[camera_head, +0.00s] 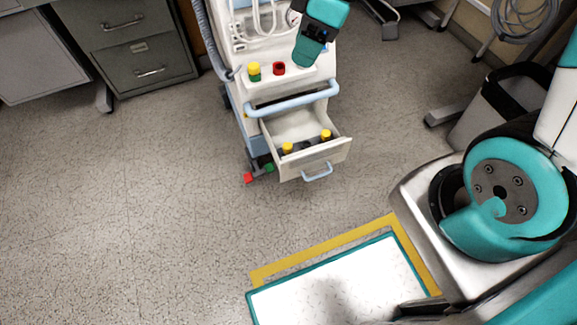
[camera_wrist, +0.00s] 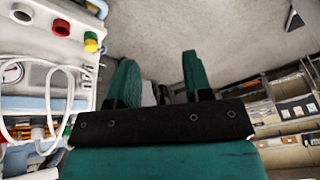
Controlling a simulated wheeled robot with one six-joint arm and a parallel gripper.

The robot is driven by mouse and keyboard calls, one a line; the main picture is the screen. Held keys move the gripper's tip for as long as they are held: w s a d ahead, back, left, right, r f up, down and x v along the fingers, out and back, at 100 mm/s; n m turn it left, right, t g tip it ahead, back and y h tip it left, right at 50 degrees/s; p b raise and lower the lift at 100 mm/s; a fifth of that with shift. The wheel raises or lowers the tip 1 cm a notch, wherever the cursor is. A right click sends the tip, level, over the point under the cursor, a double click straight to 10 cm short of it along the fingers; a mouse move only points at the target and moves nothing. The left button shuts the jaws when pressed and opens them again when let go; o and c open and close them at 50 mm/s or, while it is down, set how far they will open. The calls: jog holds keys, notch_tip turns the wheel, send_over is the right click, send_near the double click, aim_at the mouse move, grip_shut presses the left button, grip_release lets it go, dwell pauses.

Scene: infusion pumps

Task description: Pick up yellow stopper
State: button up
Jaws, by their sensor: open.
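A yellow stopper (camera_head: 254,67) with a green lower part stands upright on the white cart top, left of a red stopper (camera_head: 279,68). In the wrist view, a yellow-and-green piece (camera_wrist: 91,42) and a red one (camera_wrist: 61,27) show at the upper left, outside the fingers. Two more yellow-topped pieces, one at left (camera_head: 287,147) and one at right (camera_head: 326,134), are in the open drawer. My gripper (camera_head: 304,58) is above the cart's right side, right of the red stopper. In the wrist view its green fingers (camera_wrist: 159,62) are apart, with no stopper between them.
The cart's blue handle (camera_head: 293,99) crosses its front above the pulled-out drawer (camera_head: 337,152). Hoses and a gauge (camera_wrist: 12,72) are on the cart in the wrist view. Grey cabinets (camera_head: 140,50) stand at left.

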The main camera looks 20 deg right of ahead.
jog(key=w+d+f+n+b, duration=0.15)
jog(key=f+b, duration=0.25)
jog(key=f, duration=0.4)
jog(key=w+d+f+n+b, duration=0.1)
jog(key=w+d+f+b, duration=0.25)
jog(key=f, duration=0.45)
jog(key=w+d+f+n+b, duration=0.1)
jog(key=w+d+f+b, duration=0.1)
jog(key=f+b, duration=0.5)
jog(key=b, duration=0.3)
send_over(287, 145)
jog(key=s+d, duration=0.1)
jog(key=d, duration=0.2)
notch_tip(287, 145, down, 12)
jog(key=shift+t, duration=0.3)
jog(key=b+x, duration=0.4)
jog(key=x, duration=0.2)
jog(key=shift+w+a+f, duration=0.1)
jog(key=shift+a+f, duration=0.05)
jog(key=shift+a, duration=0.15)
jog(key=c, duration=0.8)
